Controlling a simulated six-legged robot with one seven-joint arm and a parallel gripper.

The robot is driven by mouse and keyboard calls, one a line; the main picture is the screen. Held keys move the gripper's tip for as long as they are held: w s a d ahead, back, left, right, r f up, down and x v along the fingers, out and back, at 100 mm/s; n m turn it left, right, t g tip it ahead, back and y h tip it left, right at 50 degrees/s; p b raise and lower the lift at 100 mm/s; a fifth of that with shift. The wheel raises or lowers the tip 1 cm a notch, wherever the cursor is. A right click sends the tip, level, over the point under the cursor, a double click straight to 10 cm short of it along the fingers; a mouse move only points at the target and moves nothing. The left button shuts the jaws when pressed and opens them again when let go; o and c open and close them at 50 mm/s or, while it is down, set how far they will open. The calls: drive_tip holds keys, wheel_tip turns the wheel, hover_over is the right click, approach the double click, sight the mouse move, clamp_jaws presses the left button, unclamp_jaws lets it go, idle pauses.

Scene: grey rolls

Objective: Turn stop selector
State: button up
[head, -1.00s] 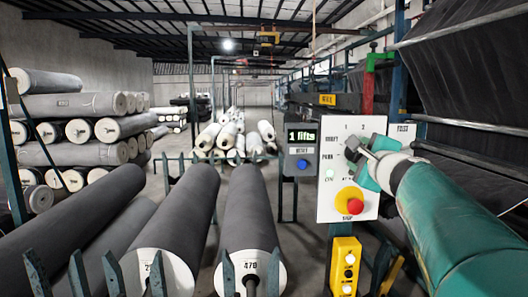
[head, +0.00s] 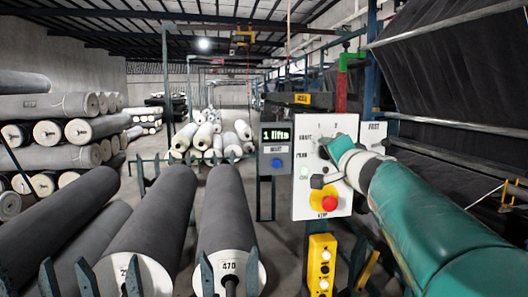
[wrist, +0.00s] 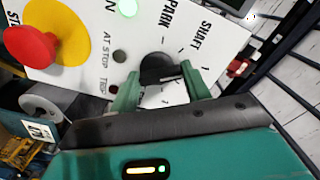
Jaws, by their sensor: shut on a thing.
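The stop selector is a black knob (wrist: 156,64) on a white control panel (head: 345,122), which also shows in the wrist view (wrist: 85,62). My gripper (wrist: 160,73) has its two green fingers on either side of the knob, shut on it. The panel's printed marks around the knob are partly hidden by the fingers. In the head view my gripper (head: 330,148) is at the upper part of the panel and covers the knob, so its exact pointing direction is hard to read.
A red stop button (head: 330,203) on a yellow disc sits below the selector. A grey display box (head: 275,149) reading "1 lifts" is left of the panel. A yellow button box (head: 320,265) hangs below. Large grey rolls (head: 226,205) lie at left.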

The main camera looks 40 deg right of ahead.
drive_tip(key=n, duration=0.5)
idle(0.5)
drive_tip(key=o, duration=1)
drive_tip(key=shift+f, duration=0.1)
drive_tip(key=v, duration=1.3)
drive_tip(key=shift+s+a, duration=0.2)
drive_tip(key=shift+s, duration=0.1)
